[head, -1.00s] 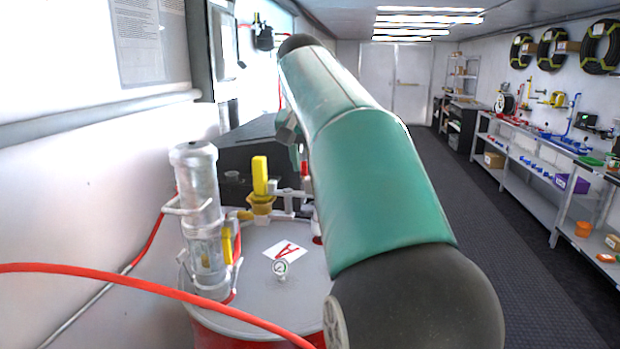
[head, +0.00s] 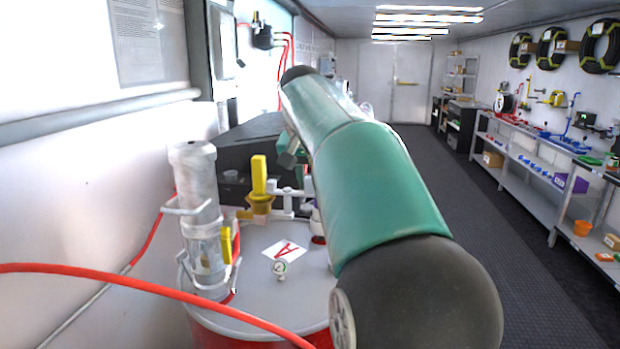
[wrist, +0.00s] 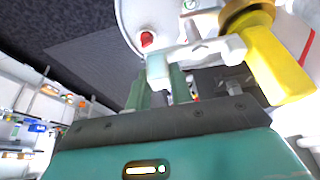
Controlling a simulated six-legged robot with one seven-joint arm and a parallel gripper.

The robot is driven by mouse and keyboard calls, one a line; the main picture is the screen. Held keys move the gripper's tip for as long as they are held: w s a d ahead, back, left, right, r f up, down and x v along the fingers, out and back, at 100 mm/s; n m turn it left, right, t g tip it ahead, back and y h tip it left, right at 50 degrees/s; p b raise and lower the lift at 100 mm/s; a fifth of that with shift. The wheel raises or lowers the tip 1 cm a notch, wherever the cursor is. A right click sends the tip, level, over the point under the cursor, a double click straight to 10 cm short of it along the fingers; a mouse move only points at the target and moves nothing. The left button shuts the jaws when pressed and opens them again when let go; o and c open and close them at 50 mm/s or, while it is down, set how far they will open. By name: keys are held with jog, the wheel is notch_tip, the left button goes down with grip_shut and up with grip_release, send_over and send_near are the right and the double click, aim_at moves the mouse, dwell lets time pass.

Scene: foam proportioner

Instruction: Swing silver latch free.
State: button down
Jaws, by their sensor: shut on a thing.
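The silver latch (wrist: 195,52) is a pale bar in the wrist view, running from beside a yellow handle (wrist: 275,62) to a square end block. My gripper (wrist: 160,84) has its two green fingers on either side of that end block and is shut on it. In the head view the pale latch fittings (head: 289,201) show beside the yellow handle (head: 259,176), above the grey drum lid (head: 262,240). My green arm hides most of my gripper and the latch's right end there.
A clear-walled cylinder (head: 202,222) stands at the lid's left. A small gauge (head: 280,268) and a label with a red A (head: 284,251) are on the lid. A red hose (head: 150,290) crosses in front. A red knob (wrist: 147,39) is close to my fingers.

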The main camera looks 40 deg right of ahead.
jog(key=shift+w+d+n+t+y, duration=0.25)
jog(key=shift+w+n+y, duration=0.6)
jog(key=shift+n, duration=1.4)
jog(key=shift+w+d+n+t+y, duration=0.3)
jog(key=shift+w+n+y, duration=0.55)
jog(key=shift+n, duration=1.35)
jog(key=shift+w+d+n+t+y, duration=0.25)
jog(key=shift+w+n+y, duration=0.55)
jog(key=shift+n, duration=1.45)
jog(key=shift+w, duration=0.1)
jog(key=c, duration=1.2)
grip_release()
jog(key=shift+c, duration=0.2)
jog(key=shift+r, duration=0.15)
